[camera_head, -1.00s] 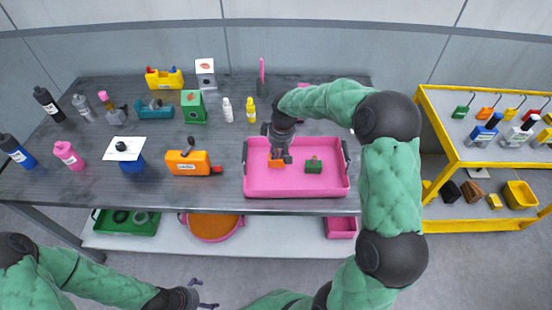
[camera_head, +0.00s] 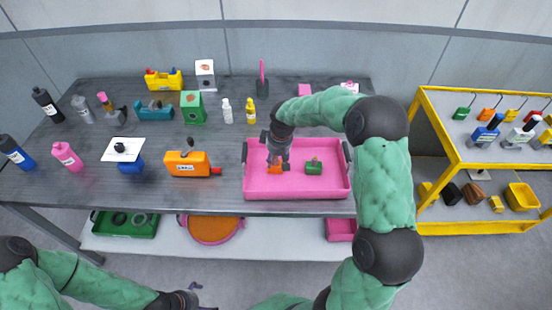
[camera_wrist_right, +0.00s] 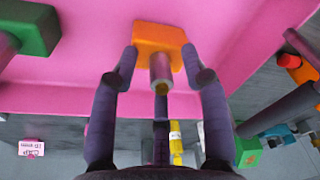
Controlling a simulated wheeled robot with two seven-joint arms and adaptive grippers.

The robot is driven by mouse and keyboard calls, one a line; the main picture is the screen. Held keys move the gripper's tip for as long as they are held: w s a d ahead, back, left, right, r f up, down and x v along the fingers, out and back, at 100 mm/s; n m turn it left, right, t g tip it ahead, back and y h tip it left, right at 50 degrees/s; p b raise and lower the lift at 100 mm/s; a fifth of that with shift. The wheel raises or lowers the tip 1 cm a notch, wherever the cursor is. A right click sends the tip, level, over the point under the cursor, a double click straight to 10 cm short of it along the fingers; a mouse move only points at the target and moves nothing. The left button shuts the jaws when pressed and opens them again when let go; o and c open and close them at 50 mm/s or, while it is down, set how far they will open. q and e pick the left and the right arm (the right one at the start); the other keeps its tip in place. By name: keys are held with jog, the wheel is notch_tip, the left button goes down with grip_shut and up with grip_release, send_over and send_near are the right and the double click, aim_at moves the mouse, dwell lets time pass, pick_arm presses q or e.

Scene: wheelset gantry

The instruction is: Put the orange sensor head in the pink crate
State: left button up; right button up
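The orange sensor head (camera_head: 275,169) is inside the pink crate (camera_head: 295,193), on its floor at the left part. In the right wrist view the orange sensor head (camera_wrist_right: 160,37) shows a block with a short grey cylinder pointing toward my gripper. My right gripper (camera_head: 277,161) points down into the crate just above it. In the wrist view the fingers of my right gripper (camera_wrist_right: 160,62) are spread, with the tips near the block's two sides and no clear grip on it. My left gripper (camera_head: 200,298) is at the bottom edge, away from the table, its fingers barely visible.
A green block part (camera_head: 314,168) lies in the crate to the right of the orange one. Bottles and boxes stand further back and left. A yellow shelf cart (camera_head: 480,160) stands at the right.

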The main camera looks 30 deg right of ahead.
aim_at(279, 168)
pick_arm(q)
notch_tip(279, 168, up, 3)
jog(key=p, duration=0.2)
jog(key=shift+f+p, duration=0.2)
jog(key=shift+p, duration=0.1)
pick_arm(e)
notch_tip(279, 168, up, 12)
jog(key=s, duration=0.1)
jog(key=shift+s+d, duration=0.2)
jog(key=shift+s, duration=0.15)
